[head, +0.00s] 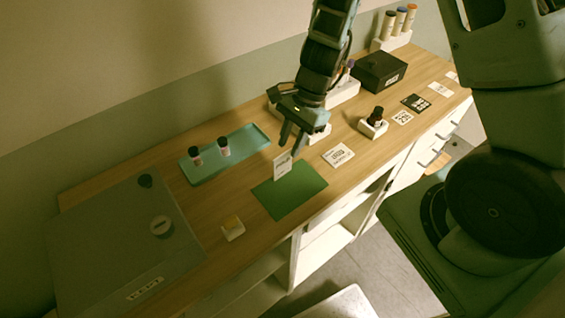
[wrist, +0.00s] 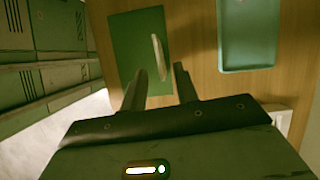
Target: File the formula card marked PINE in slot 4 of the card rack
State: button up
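A small white card (head: 282,165) with print too small to read stands upright at the green mat (head: 300,190). The wrist view shows this card (wrist: 159,58) nearly edge-on over the green mat (wrist: 126,45). My gripper (head: 292,141) is just above the card, fingers pointing down. In the wrist view my gripper's fingers (wrist: 160,72) are apart, with the card's near end in line with the gap and no finger visibly closed on it. I cannot tell which object is the card rack; white blocks behind my arm are partly hidden.
A teal tray (head: 233,150) with two small bottles lies left of the mat. A white printed piece (head: 338,155) lies to its right. A dark bottle in a white holder (head: 373,124), a black box (head: 380,71) and a bottle rack (head: 391,41) stand farther right. A grey panel (head: 115,235) covers the left end.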

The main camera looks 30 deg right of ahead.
jog(key=p, duration=0.1)
send_over(283, 175)
jog(key=shift+w+f, duration=0.15)
jog(key=shift+f, duration=2.4)
grip_shut()
